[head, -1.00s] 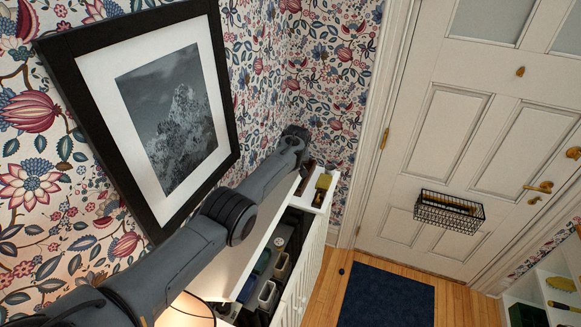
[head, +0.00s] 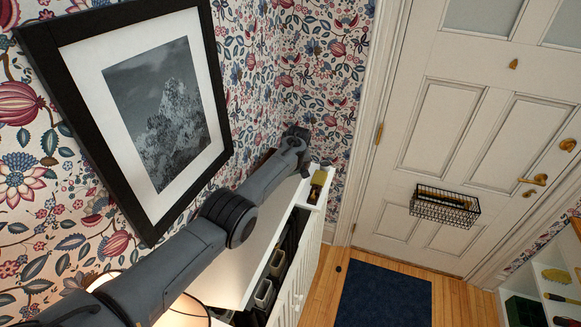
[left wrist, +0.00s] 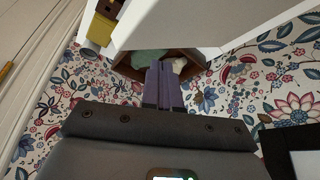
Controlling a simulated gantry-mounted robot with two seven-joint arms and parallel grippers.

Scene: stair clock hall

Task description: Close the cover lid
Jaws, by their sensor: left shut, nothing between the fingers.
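The cover lid (head: 262,235) is a long white panel along the top of the white cabinet (head: 318,250) under the picture. It is partly open in the head view, with a dark gap showing the inside along its right side. My left arm crosses over it from the left, and its hand is at the lid's far end by the wall. In the left wrist view my left gripper (left wrist: 164,66) is shut and empty, its fingertips close to the white panel (left wrist: 195,20). I cannot tell whether they touch it. My right gripper is not in view.
Pale bins (head: 264,293) sit inside the cabinet. A yellowish object (head: 318,182) stands at its far end. A brown tray (left wrist: 125,62) holding pale cloth-like things shows beyond my fingers. A framed picture (head: 222,110) hangs above.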

